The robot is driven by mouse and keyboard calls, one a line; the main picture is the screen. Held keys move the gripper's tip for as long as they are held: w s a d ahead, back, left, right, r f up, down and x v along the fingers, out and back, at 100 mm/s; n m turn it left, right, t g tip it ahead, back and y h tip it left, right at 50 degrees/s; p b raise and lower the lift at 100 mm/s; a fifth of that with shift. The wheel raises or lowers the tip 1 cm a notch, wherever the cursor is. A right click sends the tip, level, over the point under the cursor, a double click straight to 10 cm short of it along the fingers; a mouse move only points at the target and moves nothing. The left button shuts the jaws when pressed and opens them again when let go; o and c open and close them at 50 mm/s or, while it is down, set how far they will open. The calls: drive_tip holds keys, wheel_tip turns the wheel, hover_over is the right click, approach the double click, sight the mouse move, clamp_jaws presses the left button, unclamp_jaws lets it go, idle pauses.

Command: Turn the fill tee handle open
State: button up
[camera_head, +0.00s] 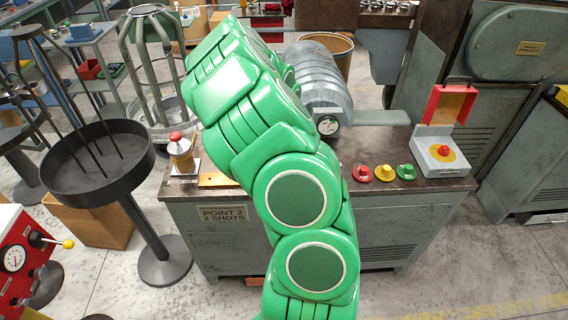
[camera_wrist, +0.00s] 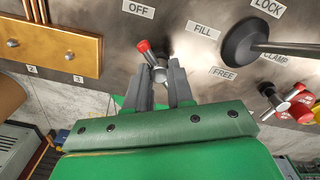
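In the wrist view, the fill tee handle (camera_wrist: 149,56) is a short metal lever with a red tip, on a metal panel between the OFF label (camera_wrist: 138,8) and the FILL label (camera_wrist: 203,28). The red tip leans up and left, toward OFF. My gripper (camera_wrist: 159,70) has two grey fingers spread apart, with a gap visible between them. Their tips are at the lower metal part of the handle; I cannot tell whether they touch it. In the head view my green arm hides the gripper and the handle.
A black round knob with a lever (camera_wrist: 241,43) stands right of the handle, near the LOCK, FREE and CLAMP labels. Red-handled metal fittings (camera_wrist: 290,103) are farther right. A brass block with pipes (camera_wrist: 50,48) is at left. The bench (camera_head: 420,184) holds an emergency-stop box (camera_head: 440,152).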

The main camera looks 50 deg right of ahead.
clamp_jaws()
drive_tip(key=m, duration=0.4)
drive_tip(key=shift+d, duration=0.1)
drive_tip(key=m, duration=0.9)
drive_tip(key=shift+m, duration=2.4)
